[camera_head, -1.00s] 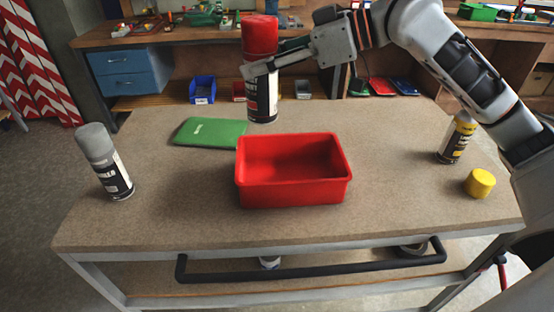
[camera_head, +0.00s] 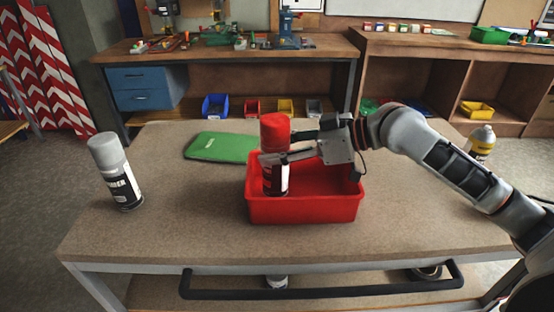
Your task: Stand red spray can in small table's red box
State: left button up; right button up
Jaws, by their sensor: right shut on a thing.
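The red spray can (camera_head: 275,133), with a red cap and a dark label, is upright. My right gripper (camera_head: 274,159) is shut on it just below the cap, reaching in from the right. The red box (camera_head: 305,210) stands on the small table (camera_head: 180,232). The can's lower part is inside the box's left part, above or on its floor. My left gripper is not in view.
A grey-capped spray can (camera_head: 115,171) stands at the table's left. A green folder-like item (camera_head: 221,147) lies behind the box. A workbench (camera_head: 240,48) stands behind.

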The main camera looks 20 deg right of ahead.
jog(key=shift+f, duration=1.35)
jog(key=o, duration=1.4)
jog(key=shift+o, duration=0.2)
jog(key=b+v, duration=0.2)
jog(key=v, duration=1)
